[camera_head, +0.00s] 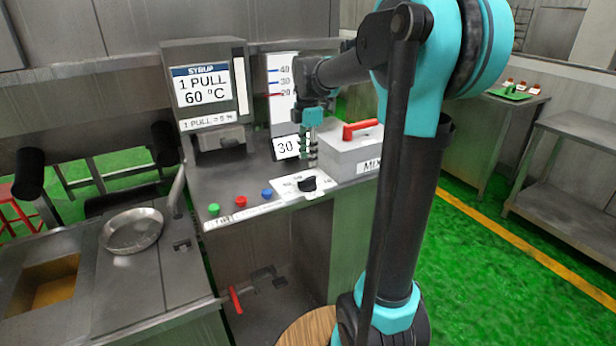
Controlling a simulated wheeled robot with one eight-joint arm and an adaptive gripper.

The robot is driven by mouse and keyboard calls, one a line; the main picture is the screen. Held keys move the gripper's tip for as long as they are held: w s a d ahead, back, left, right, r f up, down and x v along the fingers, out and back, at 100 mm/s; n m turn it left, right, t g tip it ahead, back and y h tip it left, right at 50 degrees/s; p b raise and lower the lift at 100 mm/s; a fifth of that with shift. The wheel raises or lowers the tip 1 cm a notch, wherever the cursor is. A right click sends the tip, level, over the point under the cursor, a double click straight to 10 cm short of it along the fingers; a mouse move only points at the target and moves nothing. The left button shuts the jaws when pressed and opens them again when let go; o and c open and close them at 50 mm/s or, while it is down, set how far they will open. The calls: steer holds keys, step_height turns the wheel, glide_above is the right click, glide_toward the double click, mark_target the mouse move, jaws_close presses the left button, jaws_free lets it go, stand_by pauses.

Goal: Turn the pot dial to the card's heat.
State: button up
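The dial is a black knob (307,184) on a white marked plate (290,187) at the front edge of the steel counter. Its markings are too small to read. A card on the syrup machine (203,87) reads "SYRUP, 1 PULL, 60 °C", with a "1 PULL = 5 %" strip below it, the digit there being small. My gripper (308,152) points down above and behind the knob, apart from it. Its fingers are small and overlap a white card reading "30" (285,148), so I cannot tell whether they are open or shut.
A grey box marked "MIX" (352,160) with a red handle (361,129) stands right of the knob. A gauge (283,87) with marks 40, 30 and 20 stands behind. Green, red and blue buttons (241,201) line the counter's front left. A round pan (132,231) sits further left.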

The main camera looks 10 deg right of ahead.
mark_target(308, 178)
step_height(308, 178, down, 8)
steer(key=shift+r, duration=0.1)
stand_by(0.4)
jaws_close()
